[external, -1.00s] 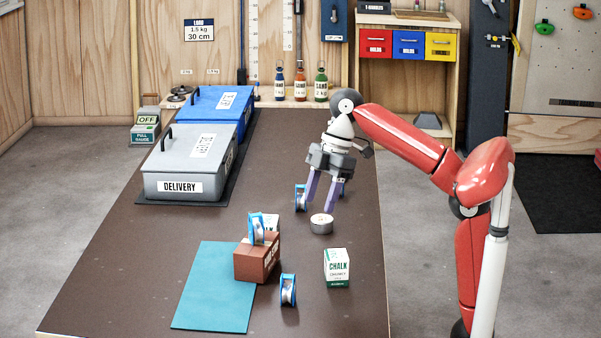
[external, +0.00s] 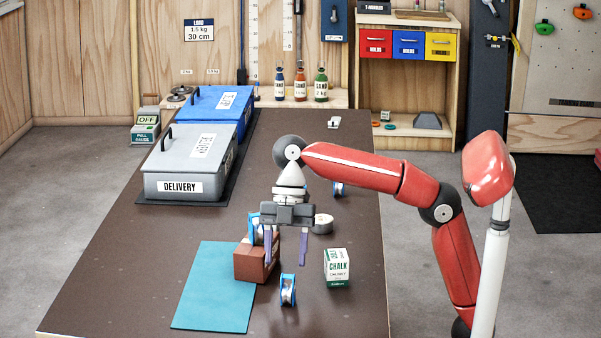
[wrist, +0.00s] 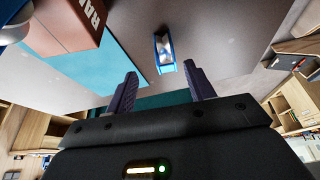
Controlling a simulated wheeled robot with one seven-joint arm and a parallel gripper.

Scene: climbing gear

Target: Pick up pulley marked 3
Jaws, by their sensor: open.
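Several blue-rimmed pulleys with silver wheels are on the table; I cannot read a number on any of them. One pulley (external: 288,290) stands on the brown table in front of my gripper, and in the wrist view (wrist: 164,52) it shows beyond the gap between the fingertips. Another pulley (external: 254,228) is on top of the brown box, partly behind my gripper. A third pulley (external: 338,188) is farther back, partly hidden by my arm. My gripper (external: 286,260) is open and empty, pointing down above the table; its fingers also show in the wrist view (wrist: 160,76).
The brown box (external: 250,264) is just left of my gripper, by the teal mat (external: 213,290). The grey delivery box (external: 185,172) and blue box (external: 215,101) stand at back left.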

